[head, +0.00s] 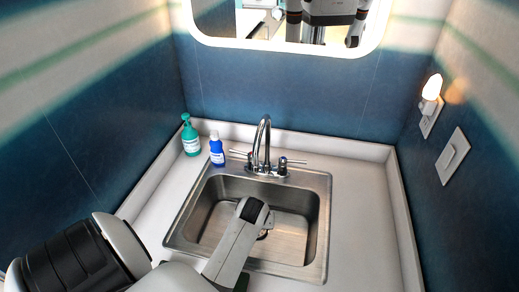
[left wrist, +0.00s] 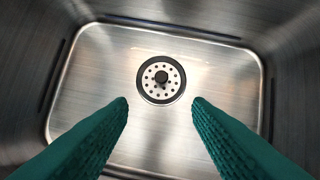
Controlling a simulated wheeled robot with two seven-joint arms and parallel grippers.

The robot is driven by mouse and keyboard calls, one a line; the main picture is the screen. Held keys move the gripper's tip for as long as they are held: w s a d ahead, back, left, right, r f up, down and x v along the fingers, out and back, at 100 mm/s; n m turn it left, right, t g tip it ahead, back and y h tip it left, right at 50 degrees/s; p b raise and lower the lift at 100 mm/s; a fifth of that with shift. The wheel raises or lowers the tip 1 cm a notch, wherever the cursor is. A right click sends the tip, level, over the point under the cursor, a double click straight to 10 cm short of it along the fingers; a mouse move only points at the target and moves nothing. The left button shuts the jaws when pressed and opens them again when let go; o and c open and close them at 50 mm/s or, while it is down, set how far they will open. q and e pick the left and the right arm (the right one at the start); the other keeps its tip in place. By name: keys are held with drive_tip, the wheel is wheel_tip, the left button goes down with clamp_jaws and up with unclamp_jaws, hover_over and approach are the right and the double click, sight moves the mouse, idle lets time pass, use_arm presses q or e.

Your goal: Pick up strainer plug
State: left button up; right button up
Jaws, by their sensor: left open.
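The strainer plug (left wrist: 161,80) is a round metal disc with small holes and a dark centre knob. It sits in the drain in the sink floor. In the head view my left arm hides most of it. My left gripper (left wrist: 160,102) points down into the sink, its two green fingers wide apart and empty. In the left wrist view the plug lies between and a little beyond the fingertips, not touched by them. My right gripper is not in view.
The steel sink basin (head: 205,205) has walls on all sides. A chrome faucet (head: 262,145) with two handles stands behind it. A green pump bottle (head: 190,138) and a blue bottle (head: 216,151) stand at the back left. The counter (head: 365,215) to the right is clear.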

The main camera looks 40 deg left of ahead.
use_arm(q)
drive_tip(key=x, duration=0.6)
drive_tip(key=shift+w+a+f, duration=0.15)
drive_tip(key=shift+w+f, duration=0.05)
drive_tip(key=shift+f, duration=0.1)
drive_tip(key=shift+w+a+f, duration=0.2)
drive_tip(key=shift+w+f, duration=0.1)
drive_tip(key=shift+f, duration=0.15)
drive_tip(key=shift+x, duration=2.25)
drive_tip(key=shift+w, duration=0.1)
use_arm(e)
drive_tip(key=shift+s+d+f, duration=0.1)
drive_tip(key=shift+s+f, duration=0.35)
use_arm(q)
drive_tip(key=shift+r, duration=0.1)
drive_tip(key=shift+c, duration=0.4)
clamp_jaws()
